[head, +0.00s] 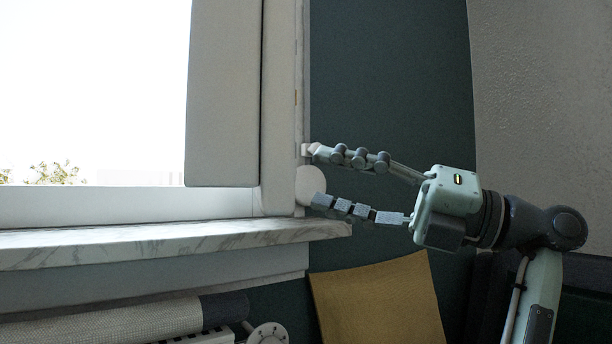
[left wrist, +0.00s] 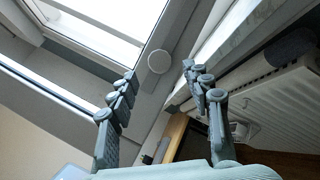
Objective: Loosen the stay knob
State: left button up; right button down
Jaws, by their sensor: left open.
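The stay knob looks like a pale round disc (head: 311,184) on the side of the white window frame, just above the sill. It also shows in the left wrist view (left wrist: 159,61), a little beyond and between the fingertips. My left gripper (head: 316,174) is open and empty. In the head view its upper fingertip is above the knob by the frame edge and its lower fingertip overlaps the knob's lower right. I cannot tell whether either finger touches it. In the left wrist view the gripper (left wrist: 160,75) has one finger on each side of the knob. My right gripper is not in view.
A marble sill (head: 170,243) juts out below the knob, close under the lower finger. A window panel (head: 223,95) stands at the upper left. A mustard-coloured sheet (head: 380,305) is below the gripper. A pale radiator-like body (left wrist: 270,105) shows at right in the left wrist view.

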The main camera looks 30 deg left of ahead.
pick_arm(q)
jog(key=x, duration=0.4)
grip_shut()
dwell(0.4)
